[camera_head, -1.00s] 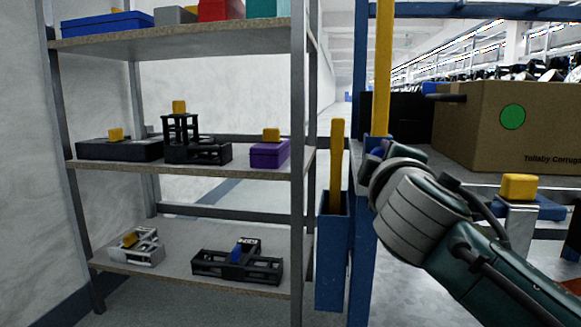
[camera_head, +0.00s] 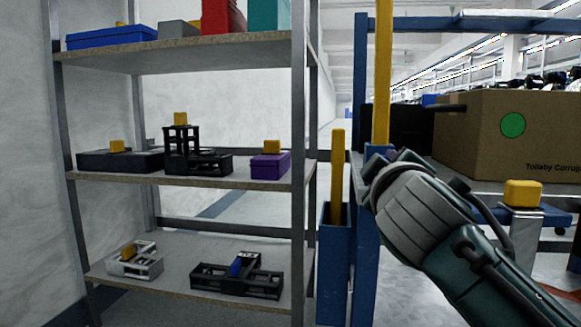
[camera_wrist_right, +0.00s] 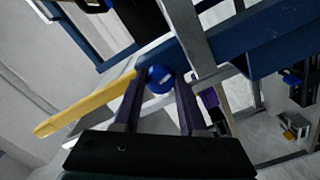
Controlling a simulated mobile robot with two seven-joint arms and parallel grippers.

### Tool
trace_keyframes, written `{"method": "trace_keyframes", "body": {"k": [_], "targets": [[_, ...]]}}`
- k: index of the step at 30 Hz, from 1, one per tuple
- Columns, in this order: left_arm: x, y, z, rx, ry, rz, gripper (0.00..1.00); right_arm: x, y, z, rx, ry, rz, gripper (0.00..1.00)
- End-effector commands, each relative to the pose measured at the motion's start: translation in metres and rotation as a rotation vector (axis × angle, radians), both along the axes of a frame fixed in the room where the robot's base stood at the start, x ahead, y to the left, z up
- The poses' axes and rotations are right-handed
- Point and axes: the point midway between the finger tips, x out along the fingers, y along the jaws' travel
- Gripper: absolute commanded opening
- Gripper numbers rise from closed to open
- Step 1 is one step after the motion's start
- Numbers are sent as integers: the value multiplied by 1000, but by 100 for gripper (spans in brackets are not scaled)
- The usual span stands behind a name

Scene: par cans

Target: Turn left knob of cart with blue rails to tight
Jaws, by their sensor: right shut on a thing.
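The cart with blue rails (camera_head: 366,265) stands right of the shelf rack, carrying a yellow upright post (camera_head: 383,75). My right gripper shows in the right wrist view (camera_wrist_right: 160,82), its two dark fingers on either side of a round blue knob (camera_wrist_right: 159,77). It is shut on the knob, beside a blue rail (camera_wrist_right: 195,45). In the head view my right arm comes in from the right and ends at the blue upright. My left gripper is not in view.
A cardboard box (camera_head: 480,130) with a green dot rests on the cart. A yellow bar (camera_head: 338,170) stands in a blue holder. A metal rack (camera_head: 262,182) holding small boxes and fixtures stands close on the left. A yellow bar (camera_wrist_right: 85,105) crosses the left of the wrist view.

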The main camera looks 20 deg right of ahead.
Motion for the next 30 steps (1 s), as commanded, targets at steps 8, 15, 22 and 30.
{"method": "trace_keyframes", "body": {"k": [8,15,22,30], "targets": [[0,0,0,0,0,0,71,0,0,0,-1,0,1,59],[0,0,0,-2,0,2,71,0,0,0,-1,1,0,72],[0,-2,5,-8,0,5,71,-6,5,1,0,1,2,72],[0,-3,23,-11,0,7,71,-48,30,2,3,4,1,72]]}}
